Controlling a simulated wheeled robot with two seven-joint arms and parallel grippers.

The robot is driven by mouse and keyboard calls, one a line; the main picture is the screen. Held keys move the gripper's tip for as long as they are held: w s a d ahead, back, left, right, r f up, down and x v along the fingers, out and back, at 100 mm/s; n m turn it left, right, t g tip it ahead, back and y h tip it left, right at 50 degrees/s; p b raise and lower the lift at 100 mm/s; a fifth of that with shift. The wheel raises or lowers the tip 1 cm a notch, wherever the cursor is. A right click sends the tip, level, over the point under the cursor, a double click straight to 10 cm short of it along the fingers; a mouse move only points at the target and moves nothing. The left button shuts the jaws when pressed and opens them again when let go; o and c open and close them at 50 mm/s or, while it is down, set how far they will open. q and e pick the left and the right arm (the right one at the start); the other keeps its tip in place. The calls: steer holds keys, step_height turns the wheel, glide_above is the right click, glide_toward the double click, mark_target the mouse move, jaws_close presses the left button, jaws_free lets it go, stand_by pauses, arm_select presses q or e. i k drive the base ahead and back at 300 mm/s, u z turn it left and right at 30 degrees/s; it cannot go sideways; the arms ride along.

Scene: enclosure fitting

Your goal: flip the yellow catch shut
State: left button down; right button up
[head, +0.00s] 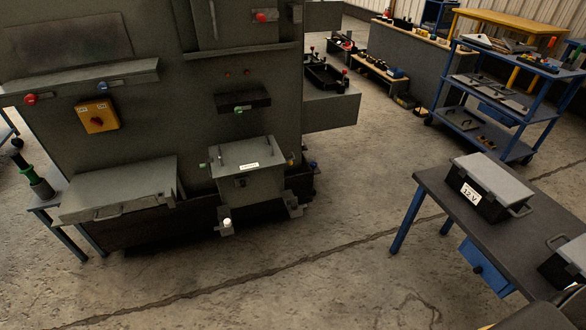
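A grey enclosure box (250,184) with a closed-looking lid (240,154) and a small white label stands on a bracket at the front of the large grey machine. A small yellow-orange piece (291,161) shows at the box's right side and may be the yellow catch. It is too small to tell whether it is open or shut. A small green piece (203,165) sticks out at the box's left side. Neither of my grippers is in view.
A grey machine cabinet (150,60) rises behind the box, with an orange switch box (97,116). A dark table (450,190) with a 12 V battery box (485,190) stands at right. The concrete floor between is clear. A blue cart (505,100) stands farther back.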

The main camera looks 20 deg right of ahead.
mark_target(289, 159)
steer(key=z, duration=0.6)
steer(key=i, duration=1.4)
steer(key=u, duration=0.55)
steer(key=k, duration=0.65)
steer(key=u, duration=2.55)
steer(key=k, duration=0.95)
steer(key=z, duration=0.1)
